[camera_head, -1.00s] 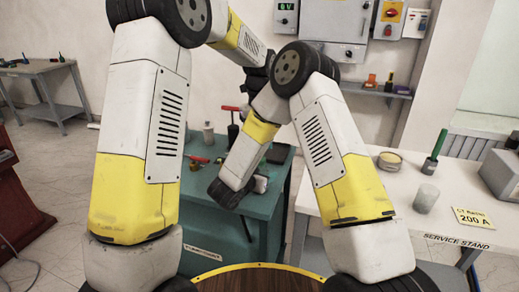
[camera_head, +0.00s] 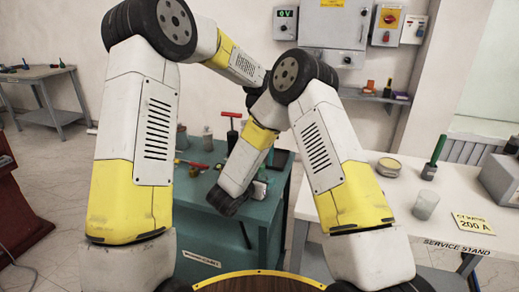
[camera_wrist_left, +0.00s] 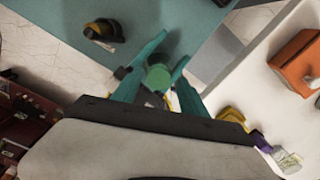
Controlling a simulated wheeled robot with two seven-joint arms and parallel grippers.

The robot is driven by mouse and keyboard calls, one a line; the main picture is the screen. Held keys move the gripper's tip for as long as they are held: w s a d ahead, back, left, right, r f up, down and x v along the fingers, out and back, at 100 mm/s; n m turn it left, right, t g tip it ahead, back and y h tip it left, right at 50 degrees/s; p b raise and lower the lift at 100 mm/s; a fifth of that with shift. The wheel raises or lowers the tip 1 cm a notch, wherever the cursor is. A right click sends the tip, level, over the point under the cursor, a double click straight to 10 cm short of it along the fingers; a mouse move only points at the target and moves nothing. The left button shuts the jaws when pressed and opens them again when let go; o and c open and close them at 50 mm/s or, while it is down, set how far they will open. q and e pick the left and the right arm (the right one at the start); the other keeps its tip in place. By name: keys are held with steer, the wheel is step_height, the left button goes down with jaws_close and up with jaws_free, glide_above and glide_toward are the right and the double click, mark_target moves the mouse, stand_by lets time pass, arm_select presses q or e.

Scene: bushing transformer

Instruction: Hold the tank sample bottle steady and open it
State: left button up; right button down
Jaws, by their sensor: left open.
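My left gripper (camera_wrist_left: 174,50) is open in the left wrist view, with teal fingers spread. A round green top (camera_wrist_left: 158,77) shows between the fingers; I cannot tell whether it is part of the bottle or whether the fingers touch it. In the head view the left hand is hidden behind my right arm. My right arm reaches down over the teal bench, and its gripper fingers are not visible. A small grey bottle (camera_head: 207,138) stands on the bench behind red-handled items; I cannot tell whether it is the tank sample bottle.
The teal bench (camera_head: 192,232) also bears a red T-handle (camera_head: 231,114) and a grey-brown cylinder (camera_head: 181,137).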

arm_select(q)
steer(key=shift+f, duration=0.5)
steer(key=shift+c, duration=0.2)
